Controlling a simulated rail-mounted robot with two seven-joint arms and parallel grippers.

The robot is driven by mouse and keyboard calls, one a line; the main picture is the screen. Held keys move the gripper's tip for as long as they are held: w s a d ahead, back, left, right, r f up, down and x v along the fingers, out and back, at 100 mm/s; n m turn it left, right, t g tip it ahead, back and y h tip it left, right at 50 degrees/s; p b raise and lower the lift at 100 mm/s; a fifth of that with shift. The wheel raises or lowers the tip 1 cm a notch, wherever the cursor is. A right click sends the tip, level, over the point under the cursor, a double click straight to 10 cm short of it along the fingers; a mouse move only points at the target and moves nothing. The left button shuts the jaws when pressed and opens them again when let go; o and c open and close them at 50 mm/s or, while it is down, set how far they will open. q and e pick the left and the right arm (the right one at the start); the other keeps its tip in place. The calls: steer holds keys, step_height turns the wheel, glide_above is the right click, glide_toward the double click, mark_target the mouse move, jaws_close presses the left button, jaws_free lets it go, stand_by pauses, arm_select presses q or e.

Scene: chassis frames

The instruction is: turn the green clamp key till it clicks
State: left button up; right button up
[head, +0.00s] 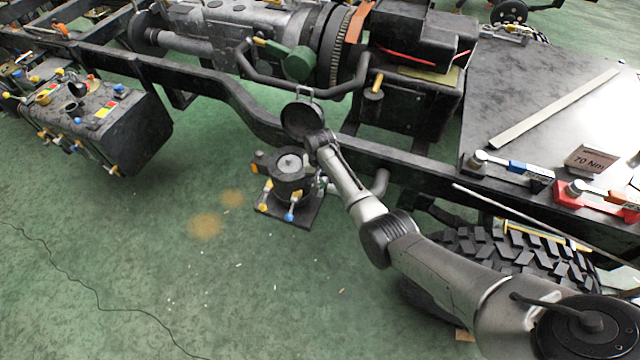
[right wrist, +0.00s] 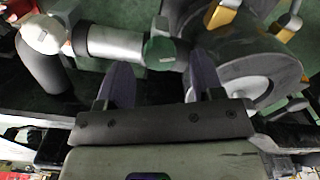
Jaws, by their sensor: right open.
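A green-capped piece on a silver cylinder, seemingly the green clamp key (right wrist: 160,54), shows in the right wrist view. Its green end appears between the tips of my right gripper's two dark fingers. My right gripper (right wrist: 160,72) is open and shut on nothing. I cannot tell whether either finger touches the key. In the head view my right arm reaches in from the lower right to the frame rail, and its fingers are not clear there. I cannot pick out the key surely in that view. My left gripper is not in view.
A black pot-shaped unit (head: 290,178) stands on a plate below the chassis rail (head: 395,160). A green rounded part (head: 298,63) sits by the gearbox (head: 240,28). Torque wrenches (head: 510,167) lie on the bench at right. The green floor at lower left is mostly clear.

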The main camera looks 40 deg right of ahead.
steer(key=shift+f+b, duration=0.3)
steer(key=shift+f, duration=0.75)
steer(key=shift+c, duration=0.4)
steer(key=c, duration=0.8)
steer(key=shift+c, duration=0.2)
